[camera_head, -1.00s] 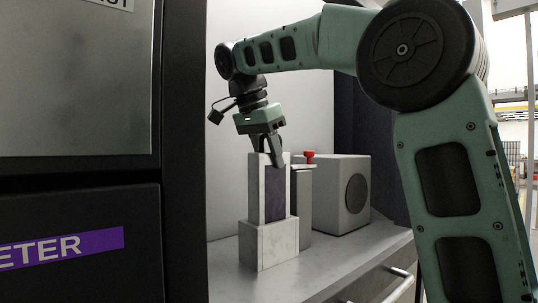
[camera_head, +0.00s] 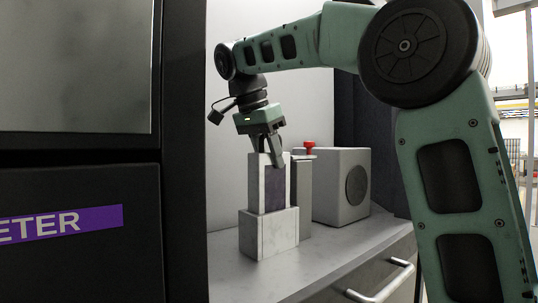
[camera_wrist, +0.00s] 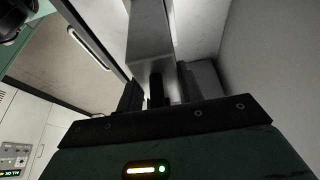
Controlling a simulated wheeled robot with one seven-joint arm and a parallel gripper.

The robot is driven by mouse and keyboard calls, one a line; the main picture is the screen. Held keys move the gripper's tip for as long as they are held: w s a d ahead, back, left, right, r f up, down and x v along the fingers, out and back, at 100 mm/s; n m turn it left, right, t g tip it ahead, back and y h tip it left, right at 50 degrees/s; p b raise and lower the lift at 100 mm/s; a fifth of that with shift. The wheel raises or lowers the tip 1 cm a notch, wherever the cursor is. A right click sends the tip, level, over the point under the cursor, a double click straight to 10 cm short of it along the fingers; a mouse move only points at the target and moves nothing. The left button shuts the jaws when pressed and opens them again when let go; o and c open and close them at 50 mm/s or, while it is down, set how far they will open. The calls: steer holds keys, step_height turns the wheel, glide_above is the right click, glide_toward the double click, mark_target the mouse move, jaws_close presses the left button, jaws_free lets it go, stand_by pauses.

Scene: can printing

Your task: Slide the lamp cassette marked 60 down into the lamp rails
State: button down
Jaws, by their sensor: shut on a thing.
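A tall, pale cassette with a dark purple panel (camera_head: 275,190) stands upright in the head view. My gripper (camera_head: 273,150) comes down from above, shut on its top. The marking 60 is not readable. Below it is a pale, wide block (camera_head: 268,234), apparently the lamp rails. The cassette's lower end meets the top of this block; how deep it sits inside is hidden. In the wrist view a grey body (camera_wrist: 150,45) shows beyond the dark fingers.
A grey box with a round dark disc (camera_head: 342,187) stands to the right on the counter (camera_head: 330,255). A red knob (camera_head: 309,148) tops a grey post just behind the block. A dark cabinet with a purple label (camera_head: 60,224) fills the left.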

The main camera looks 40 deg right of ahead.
steer(key=shift+f+b, duration=0.8)
steer(key=shift+f, duration=0.25)
steer(key=c, duration=0.8)
jaws_free()
steer(key=shift+c, duration=0.2)
steer(key=p+v, duration=0.8)
steer(key=v, duration=0.9)
steer(key=shift+r, duration=0.25)
